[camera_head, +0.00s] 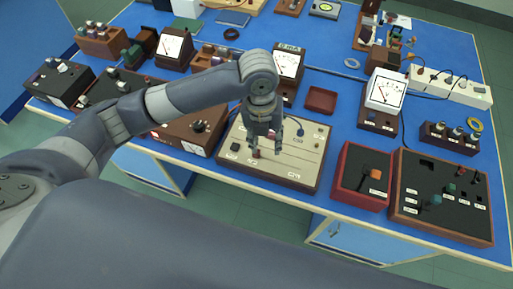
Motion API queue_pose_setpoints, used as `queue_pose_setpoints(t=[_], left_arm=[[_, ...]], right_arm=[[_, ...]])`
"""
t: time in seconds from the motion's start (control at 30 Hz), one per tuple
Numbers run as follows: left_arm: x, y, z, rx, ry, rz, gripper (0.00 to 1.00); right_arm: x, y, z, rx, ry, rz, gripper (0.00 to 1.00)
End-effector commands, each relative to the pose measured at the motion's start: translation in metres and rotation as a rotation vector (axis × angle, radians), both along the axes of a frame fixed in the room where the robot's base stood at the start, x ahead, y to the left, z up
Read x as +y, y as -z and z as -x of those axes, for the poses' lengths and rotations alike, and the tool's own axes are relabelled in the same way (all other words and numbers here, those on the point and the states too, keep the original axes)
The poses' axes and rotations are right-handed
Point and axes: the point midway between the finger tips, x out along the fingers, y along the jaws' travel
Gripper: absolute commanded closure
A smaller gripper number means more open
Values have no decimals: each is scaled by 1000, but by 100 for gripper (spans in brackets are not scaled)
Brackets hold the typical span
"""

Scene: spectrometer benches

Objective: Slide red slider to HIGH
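A beige-topped panel (301,165) with several knobs and labels lies near the front edge of the blue bench. A small red piece, likely the red slider (256,154), shows on it just below my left gripper (263,145). The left gripper points down over the panel, its fingers apart. Whether a fingertip touches the red piece cannot be told at this size. The gripper hides part of the panel, and the slider's track and the HIGH mark cannot be read. My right gripper is not in view.
A brown box (190,132) stands to the left. Meters (289,64) and a small red tray (321,100) lie behind.

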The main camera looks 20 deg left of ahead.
Motion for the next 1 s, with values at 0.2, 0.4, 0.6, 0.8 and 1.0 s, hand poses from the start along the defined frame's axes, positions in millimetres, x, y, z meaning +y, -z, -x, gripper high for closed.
queue_pose_setpoints(t=[0.2, 0.4, 0.6, 0.8, 1.0], left_arm=[[29, -18, -15, 18, 189, -84, 62], [32, -6, -15, 27, 212, -90, 62], [31, 30, -14, 27, 211, -89, 62], [31, 66, -15, 24, 210, -90, 62], [31, 85, -16, 21, 211, -89, 62]], right_arm=[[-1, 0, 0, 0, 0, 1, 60], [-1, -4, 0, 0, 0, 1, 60], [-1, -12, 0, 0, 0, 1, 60], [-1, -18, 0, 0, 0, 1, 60], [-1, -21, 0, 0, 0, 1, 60]])
